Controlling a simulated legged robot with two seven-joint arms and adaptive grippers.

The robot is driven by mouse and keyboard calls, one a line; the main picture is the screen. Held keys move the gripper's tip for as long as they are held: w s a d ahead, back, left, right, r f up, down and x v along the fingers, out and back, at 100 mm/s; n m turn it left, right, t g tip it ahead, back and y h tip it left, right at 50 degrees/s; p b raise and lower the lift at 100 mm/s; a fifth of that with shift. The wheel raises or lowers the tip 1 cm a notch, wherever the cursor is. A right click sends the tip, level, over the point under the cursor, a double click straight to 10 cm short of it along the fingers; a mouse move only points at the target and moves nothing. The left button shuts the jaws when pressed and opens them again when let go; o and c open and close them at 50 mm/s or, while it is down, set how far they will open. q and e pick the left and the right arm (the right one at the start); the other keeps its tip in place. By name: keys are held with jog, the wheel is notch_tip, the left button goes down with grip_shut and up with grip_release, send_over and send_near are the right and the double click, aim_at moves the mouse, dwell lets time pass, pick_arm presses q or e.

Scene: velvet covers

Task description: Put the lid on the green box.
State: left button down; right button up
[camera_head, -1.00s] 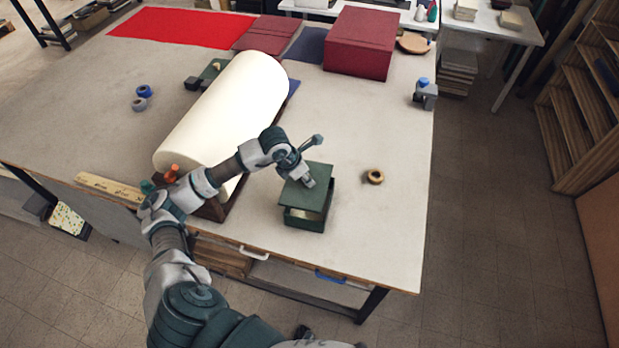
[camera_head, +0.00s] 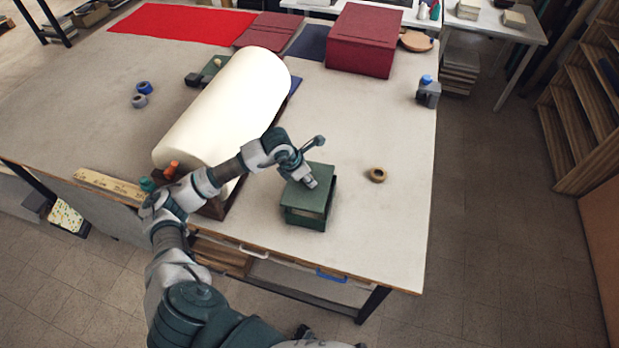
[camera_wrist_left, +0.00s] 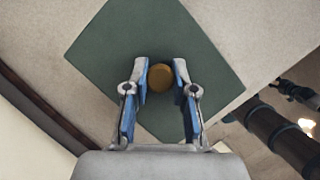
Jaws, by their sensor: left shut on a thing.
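My left gripper (camera_head: 309,182) is shut on the round wooden knob (camera_wrist_left: 160,77) of the dark green lid (camera_head: 302,200). The lid fills much of the left wrist view (camera_wrist_left: 205,60) as a square set cornerwise, with the knob between the blue-faced fingers. In the head view the lid lies over the green box (camera_head: 304,221) near the table's front edge and hides most of its opening. A narrow strip shows between lid and box at the front; I cannot tell whether they touch. My right gripper is not in view.
A big cream roll (camera_head: 222,112) lies left of the box. A tape ring (camera_head: 377,175) is to its right on the table (camera_head: 380,230). A dark red box (camera_head: 362,42) stands at the back. The tabletop right of the green box is mostly clear.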

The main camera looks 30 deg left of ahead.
pick_arm(q)
jog(key=shift+f, duration=0.25)
jog(key=shift+d+f+b, duration=0.1)
jog(key=shift+d+b, duration=0.25)
jog(key=shift+d, duration=0.2)
jog(key=shift+f, duration=0.2)
jog(key=shift+a+f+b, duration=0.4)
jog(key=shift+a+f, duration=0.1)
jog(key=shift+f, duration=0.15)
jog(key=c, duration=1.1)
grip_release()
jog(key=shift+d, duration=0.3)
jog(key=shift+o, duration=1.2)
jog(key=shift+d, duration=0.1)
jog(key=v, duration=1.2)
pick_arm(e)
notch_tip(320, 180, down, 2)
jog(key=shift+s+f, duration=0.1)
pick_arm(q)
jog(key=shift+w, duration=0.1)
